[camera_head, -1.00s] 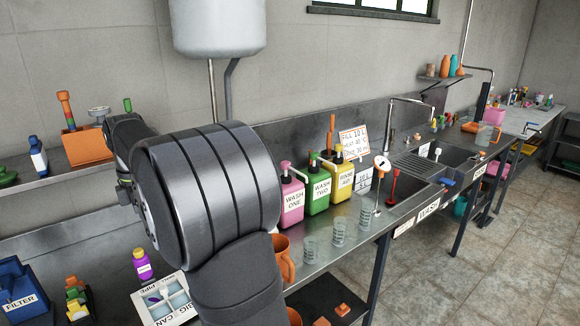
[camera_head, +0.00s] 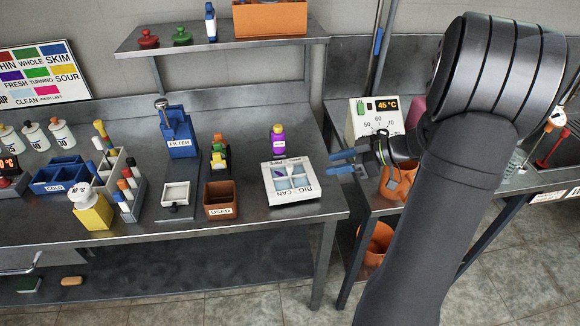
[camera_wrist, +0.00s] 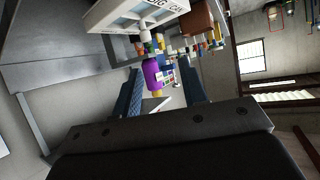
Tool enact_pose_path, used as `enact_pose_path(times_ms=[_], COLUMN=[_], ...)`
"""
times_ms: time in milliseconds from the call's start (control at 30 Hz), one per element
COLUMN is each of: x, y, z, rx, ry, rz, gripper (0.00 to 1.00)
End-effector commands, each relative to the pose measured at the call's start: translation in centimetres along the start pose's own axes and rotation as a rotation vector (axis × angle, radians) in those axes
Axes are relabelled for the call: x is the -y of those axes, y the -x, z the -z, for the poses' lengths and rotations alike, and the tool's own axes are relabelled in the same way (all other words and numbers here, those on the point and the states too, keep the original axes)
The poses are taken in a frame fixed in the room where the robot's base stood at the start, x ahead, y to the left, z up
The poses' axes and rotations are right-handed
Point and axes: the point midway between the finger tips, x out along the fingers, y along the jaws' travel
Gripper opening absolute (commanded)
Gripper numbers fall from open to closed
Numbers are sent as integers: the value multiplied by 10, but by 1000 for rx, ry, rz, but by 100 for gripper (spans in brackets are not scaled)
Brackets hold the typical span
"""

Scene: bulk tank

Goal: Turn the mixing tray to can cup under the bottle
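The mixing tray (camera_head: 311,191) is a white square block with pale blue compartments, on the bench's right part. The purple bottle (camera_head: 278,140) with a yellow cap stands upright just behind the tray. My gripper (camera_head: 334,162) is right of the tray, its blue fingers pointing left toward it, apart from both. In the wrist view, the gripper (camera_wrist: 162,82) is open with nothing held; the bottle (camera_wrist: 152,76) appears between the fingers but beyond them, and the tray (camera_wrist: 115,14) is at the top.
A brown USED box (camera_head: 220,198), a small white tray (camera_head: 176,194) and a blue FILTER box (camera_head: 178,135) stand left of the tray. A temperature unit (camera_head: 376,119) and orange jug (camera_head: 392,185) are close to my gripper. Bench surface in front of the tray is clear.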

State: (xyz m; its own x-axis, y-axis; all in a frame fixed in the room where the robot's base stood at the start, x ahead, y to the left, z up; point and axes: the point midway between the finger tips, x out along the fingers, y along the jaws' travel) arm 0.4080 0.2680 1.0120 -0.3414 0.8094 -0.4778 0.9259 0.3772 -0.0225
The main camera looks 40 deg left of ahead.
Motion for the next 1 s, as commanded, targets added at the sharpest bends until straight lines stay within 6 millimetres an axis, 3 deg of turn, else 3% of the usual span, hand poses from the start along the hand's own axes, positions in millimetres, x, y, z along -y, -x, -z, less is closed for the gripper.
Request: enact_pose_path(times_ms=[200,367,1000], x=[-3,-5,-23], y=[17,6,-121], z=[-17,-16,-2], rx=[-103,-110,-107], ry=[-44,-44,-44], rz=[-138,-145,-141], gripper=[39,39,39])
